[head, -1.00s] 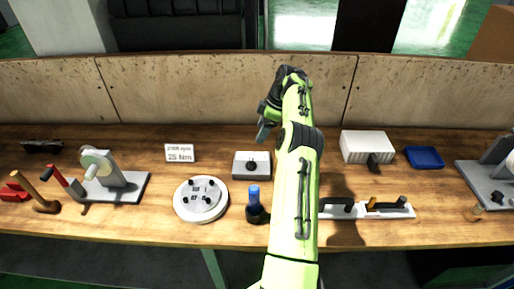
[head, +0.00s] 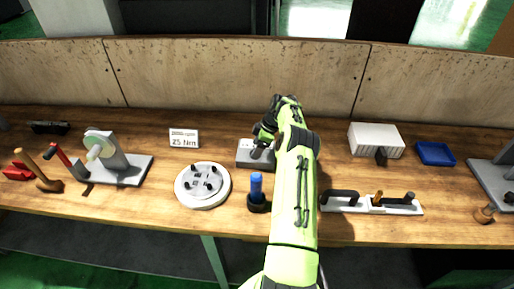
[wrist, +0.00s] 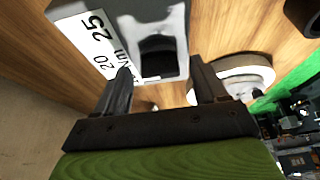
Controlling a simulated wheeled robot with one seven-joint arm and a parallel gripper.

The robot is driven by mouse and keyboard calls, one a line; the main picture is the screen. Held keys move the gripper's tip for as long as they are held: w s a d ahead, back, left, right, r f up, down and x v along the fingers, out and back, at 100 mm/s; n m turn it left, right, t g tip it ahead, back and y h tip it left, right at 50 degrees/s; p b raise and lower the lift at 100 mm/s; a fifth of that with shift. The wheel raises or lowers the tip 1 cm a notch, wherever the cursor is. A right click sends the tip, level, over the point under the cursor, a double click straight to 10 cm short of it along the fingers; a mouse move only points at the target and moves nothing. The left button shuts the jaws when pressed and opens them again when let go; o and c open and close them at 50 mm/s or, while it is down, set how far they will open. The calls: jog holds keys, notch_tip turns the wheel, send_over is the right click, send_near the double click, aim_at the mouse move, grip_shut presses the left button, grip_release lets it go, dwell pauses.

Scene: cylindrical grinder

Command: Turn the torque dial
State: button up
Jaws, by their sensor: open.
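The torque dial box (head: 243,159) is a small grey block on the bench, partly hidden under my gripper in the head view. In the wrist view the box (wrist: 170,15) is close, with a white scale (wrist: 92,38) reading 20, 25 and Nm. Its dark knob (wrist: 158,45) lies ahead of and between my fingers. My gripper (wrist: 160,70) is open, one finger on each side of the knob, with nothing visibly held. In the head view my gripper (head: 258,150) is over the box. Contact with the knob cannot be told.
A 25 Nm sign (head: 184,138) stands left of the box. A round flanged disc (head: 203,200) and a blue-topped tool (head: 256,190) in a dark holder stand in front. A white block (head: 376,140), blue tray (head: 435,153) and tool rack (head: 395,207) lie right.

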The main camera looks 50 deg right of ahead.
jog(key=shift+a+f, duration=0.1)
jog(key=c, duration=1.1)
jog(key=shift+o, duration=0.2)
jog(key=shift+m, duration=0.3)
jog(key=m+b, duration=0.2)
jog(key=m+h+b, duration=0.1)
jog(key=m, duration=0.1)
jog(key=shift+f+t+h+b, duration=0.1)
jog(key=shift+t+h+b, duration=0.2)
jog(key=shift+b, duration=0.1)
jog(key=shift+a+m+h+b, duration=0.1)
jog(key=shift+m+h+b, duration=0.4)
jog(key=shift+m, duration=0.6)
jog(key=shift+a+m+h+b, duration=0.1)
jog(key=shift+m+h+b, duration=0.2)
jog(key=shift+m+b, duration=0.6)
jog(key=shift+m, duration=0.3)
jog(key=o, duration=1.1)
jog(key=shift+c, duration=0.2)
